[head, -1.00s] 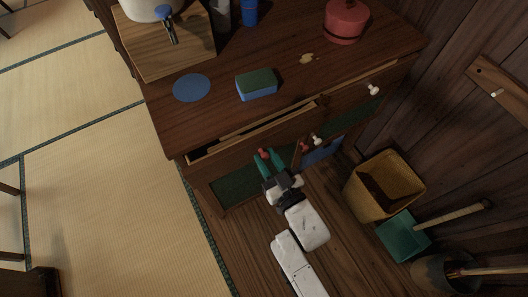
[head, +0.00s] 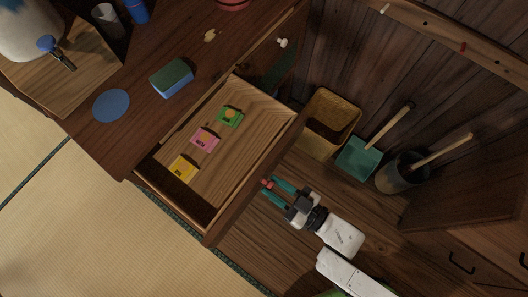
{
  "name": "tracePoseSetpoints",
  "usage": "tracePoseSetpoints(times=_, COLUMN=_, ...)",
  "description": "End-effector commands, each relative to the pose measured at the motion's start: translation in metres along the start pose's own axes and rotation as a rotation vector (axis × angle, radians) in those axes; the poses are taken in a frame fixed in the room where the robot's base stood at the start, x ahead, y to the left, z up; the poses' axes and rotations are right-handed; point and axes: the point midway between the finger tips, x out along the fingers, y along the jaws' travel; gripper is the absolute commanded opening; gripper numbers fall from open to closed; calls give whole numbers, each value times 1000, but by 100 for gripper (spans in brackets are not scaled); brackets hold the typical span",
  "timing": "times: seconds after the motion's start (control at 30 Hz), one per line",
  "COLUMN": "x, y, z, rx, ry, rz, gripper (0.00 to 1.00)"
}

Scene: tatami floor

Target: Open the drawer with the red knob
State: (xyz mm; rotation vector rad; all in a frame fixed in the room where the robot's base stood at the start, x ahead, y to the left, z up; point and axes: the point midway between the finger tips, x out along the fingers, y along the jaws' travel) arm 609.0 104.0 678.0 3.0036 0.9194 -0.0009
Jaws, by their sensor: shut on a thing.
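The drawer (head: 238,180) of the dark wooden cabinet is pulled well out, and its inside shows. Several small items lie in it: a green packet (head: 230,117), a pink packet (head: 205,139) and a yellow packet (head: 183,169). The red knob (head: 267,184) is on the drawer's front, at the tips of my gripper's teal fingers. My gripper (head: 271,186) is shut on the red knob, which is partly hidden between the fingers.
On the cabinet top are a sponge (head: 172,78), a blue disc (head: 111,105) and a wooden board (head: 85,85). A white knob (head: 282,42) marks the neighbouring drawer front. A yellow bin (head: 330,122), teal dustpan (head: 358,158) and dark bucket (head: 402,172) stand by the wall.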

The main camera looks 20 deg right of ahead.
Motion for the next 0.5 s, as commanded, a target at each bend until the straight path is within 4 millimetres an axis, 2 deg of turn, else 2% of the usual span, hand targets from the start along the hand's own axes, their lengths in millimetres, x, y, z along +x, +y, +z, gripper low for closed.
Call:
tracePoseSetpoints(times=0.17, x=-6, y=0, z=0, rx=0, ry=2, rz=0, gripper=0)
tracePoseSetpoints(times=0.5, x=-7, y=0, z=0, rx=0, ry=2, rz=0, gripper=0)
